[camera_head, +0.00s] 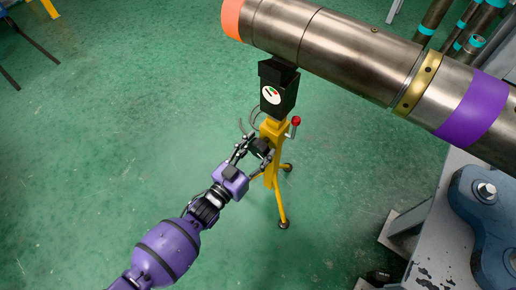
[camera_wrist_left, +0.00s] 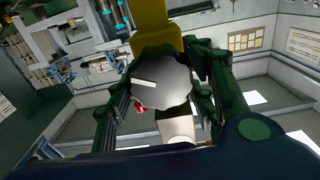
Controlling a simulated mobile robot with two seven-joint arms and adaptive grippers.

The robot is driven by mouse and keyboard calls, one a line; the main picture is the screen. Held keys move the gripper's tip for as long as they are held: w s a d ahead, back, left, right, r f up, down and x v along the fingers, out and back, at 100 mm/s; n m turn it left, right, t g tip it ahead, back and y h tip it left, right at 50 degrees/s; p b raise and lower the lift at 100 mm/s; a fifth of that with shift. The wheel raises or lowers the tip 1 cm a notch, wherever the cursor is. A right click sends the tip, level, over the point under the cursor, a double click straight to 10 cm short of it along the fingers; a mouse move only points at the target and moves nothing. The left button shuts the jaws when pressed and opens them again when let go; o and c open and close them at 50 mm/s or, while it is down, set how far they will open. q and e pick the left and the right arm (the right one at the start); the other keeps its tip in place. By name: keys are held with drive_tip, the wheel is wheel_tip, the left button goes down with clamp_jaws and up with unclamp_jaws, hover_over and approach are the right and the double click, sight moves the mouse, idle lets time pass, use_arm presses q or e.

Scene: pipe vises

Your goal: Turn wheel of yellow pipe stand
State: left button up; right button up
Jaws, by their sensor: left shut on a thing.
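The yellow pipe stand (camera_head: 273,135) stands upright on the floor on splayed legs, with a black head on top. Its wheel (camera_head: 254,115) shows in the head view as a thin dark curved rim on the post's left side, partly hidden. My left gripper (camera_head: 258,147) is at the post's left side, shut on the wheel. In the left wrist view, a grey rounded face (camera_wrist_left: 165,75) sits between my two fingers, with the yellow post (camera_wrist_left: 155,18) above it. The exact finger contact is hard to see. My right gripper is not in view.
A thick metal pipe (camera_head: 345,45) with orange, brass and purple bands lies above the stand's head. A red-knobbed lever (camera_head: 296,121) sticks out at the post's right. A grey-blue machine (camera_head: 485,215) stands at lower right.

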use_arm(q)
drive_tip(key=shift+d+r, duration=0.15)
drive_tip(key=o, duration=1.1)
drive_tip(key=shift+o, duration=0.2)
drive_tip(key=shift+s+a, duration=0.25)
drive_tip(key=shift+a, duration=0.05)
drive_tip(key=v, duration=1.1)
drive_tip(key=shift+s, duration=0.15)
drive_tip(key=shift+c, duration=0.2)
